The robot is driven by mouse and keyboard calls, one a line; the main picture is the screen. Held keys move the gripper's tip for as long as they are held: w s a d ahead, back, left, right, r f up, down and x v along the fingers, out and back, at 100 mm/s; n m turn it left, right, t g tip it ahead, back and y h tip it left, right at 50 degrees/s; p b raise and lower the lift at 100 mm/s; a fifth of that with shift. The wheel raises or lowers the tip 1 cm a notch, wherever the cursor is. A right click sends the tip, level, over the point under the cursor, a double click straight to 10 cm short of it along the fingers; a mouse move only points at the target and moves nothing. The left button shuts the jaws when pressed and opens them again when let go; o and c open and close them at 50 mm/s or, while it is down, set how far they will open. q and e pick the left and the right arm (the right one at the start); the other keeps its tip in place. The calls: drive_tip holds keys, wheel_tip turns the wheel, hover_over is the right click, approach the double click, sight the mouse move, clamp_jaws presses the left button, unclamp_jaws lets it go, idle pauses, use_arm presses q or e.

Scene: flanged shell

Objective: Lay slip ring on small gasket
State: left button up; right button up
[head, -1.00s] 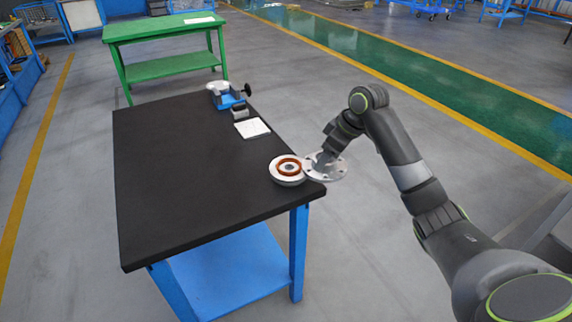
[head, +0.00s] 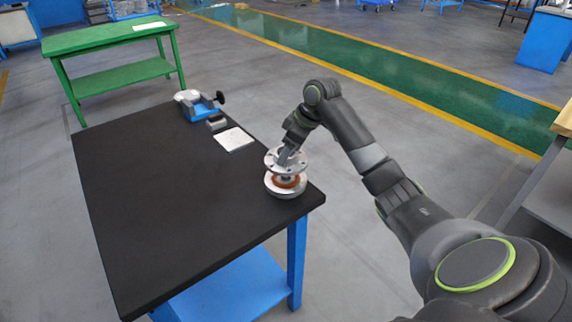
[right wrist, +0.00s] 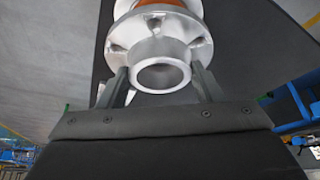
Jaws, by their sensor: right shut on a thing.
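The slip ring (head: 287,158), a silver flange with bolt holes and a short hub, is held level above the shell. It also shows in the right wrist view (right wrist: 135,35). My right gripper (head: 290,152) is shut on its hub, with a finger on each side of it in the wrist view. The small gasket (head: 286,182), an orange-brown ring, lies on the pale round shell (head: 284,193) right below. Some of the gasket is hidden by the slip ring, which looks slightly above it; contact cannot be told. My left gripper is not in view.
The shell stands near the right corner of the black table top (head: 170,210). A white sheet (head: 234,139), a small grey block (head: 217,123) and a blue vise-like device (head: 200,106) are at the back. The table's middle and left are bare. A green table (head: 105,38) stands beyond.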

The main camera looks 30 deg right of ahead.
sight(288, 163)
drive_tip(key=shift+w+a+f, duration=0.1)
drive_tip(key=shift+w+f, duration=0.05)
drive_tip(key=shift+f, duration=2.3)
drive_tip(key=o, duration=1.7)
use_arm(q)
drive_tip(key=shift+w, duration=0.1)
use_arm(e)
drive_tip(key=v, duration=1.2)
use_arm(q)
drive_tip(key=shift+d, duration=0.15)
